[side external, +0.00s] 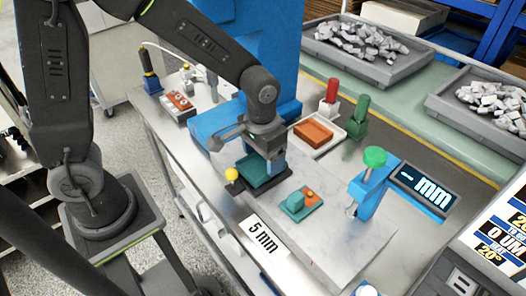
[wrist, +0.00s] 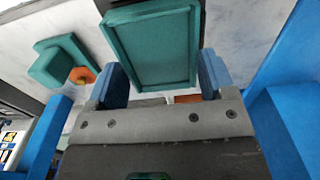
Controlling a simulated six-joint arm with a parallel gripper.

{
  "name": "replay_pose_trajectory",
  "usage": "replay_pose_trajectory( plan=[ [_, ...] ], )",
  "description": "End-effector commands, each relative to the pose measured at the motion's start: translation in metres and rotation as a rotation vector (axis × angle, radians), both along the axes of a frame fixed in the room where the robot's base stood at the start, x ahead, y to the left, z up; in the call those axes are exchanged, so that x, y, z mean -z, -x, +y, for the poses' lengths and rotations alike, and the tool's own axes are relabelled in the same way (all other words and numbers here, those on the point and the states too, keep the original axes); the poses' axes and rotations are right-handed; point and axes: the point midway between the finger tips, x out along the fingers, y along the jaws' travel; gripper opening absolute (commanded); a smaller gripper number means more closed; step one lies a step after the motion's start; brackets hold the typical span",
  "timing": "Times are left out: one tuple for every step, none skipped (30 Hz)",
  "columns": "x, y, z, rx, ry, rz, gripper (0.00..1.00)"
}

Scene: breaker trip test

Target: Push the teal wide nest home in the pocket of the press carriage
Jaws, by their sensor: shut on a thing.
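The teal wide nest (side external: 258,171), a shallow rectangular tray, is under my gripper (side external: 272,164) in the side view, in front of the blue press. In the wrist view the nest (wrist: 150,45) shows its open recess and rim, with its near end between the two blue fingers of my gripper (wrist: 160,82). My gripper is shut on the nest. The press carriage is mostly hidden under the nest and arm; a yellow ball knob (side external: 232,174) shows beside it. The pocket is hidden, so I cannot tell how deep the nest sits.
The blue press (side external: 272,62) rises behind my gripper. A smaller teal block with an orange part (side external: 302,203) lies to the right. A blue gauge stand with a green knob (side external: 374,158) is further right.

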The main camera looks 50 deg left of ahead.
Motion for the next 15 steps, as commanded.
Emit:
replay_pose_trajectory(
  plan=[
    [0.0012, -0.0001, -0.0001, 0.000, 0.000, 0.000, 0.43],
    [0.0019, -0.0002, -0.0001, 0.000, 0.000, -0.001, 0.43],
    [0.0028, -0.0002, -0.0001, 0.000, 0.000, -0.001, 0.43],
    [0.0024, -0.0003, -0.0001, 0.000, 0.000, -0.001, 0.79],
    [0.0023, -0.0003, -0.0001, 0.000, 0.000, -0.002, 0.82],
    [0.0023, -0.0003, -0.0001, 0.000, 0.000, -0.001, 0.86],
    [0.0023, -0.0003, -0.0001, 0.000, 0.000, -0.001, 0.89],
    [0.0023, -0.0003, -0.0001, 0.000, 0.000, -0.001, 0.91],
    [0.0023, -0.0003, -0.0001, 0.000, 0.000, -0.001, 0.95],
    [0.0023, -0.0003, -0.0001, 0.000, 0.000, -0.001, 0.98],
    [0.0023, -0.0003, -0.0001, 0.000, 0.000, -0.001, 1.00],
    [0.0023, -0.0003, -0.0001, 0.000, 0.000, -0.001, 1.00],
    [0.0023, -0.0002, 0.0000, 0.000, 0.000, -0.001, 1.00],
    [0.0023, -0.0002, 0.0000, 0.000, 0.000, -0.001, 1.00],
    [0.0023, -0.0002, 0.0000, 0.000, 0.000, -0.001, 1.00]
  ],
)
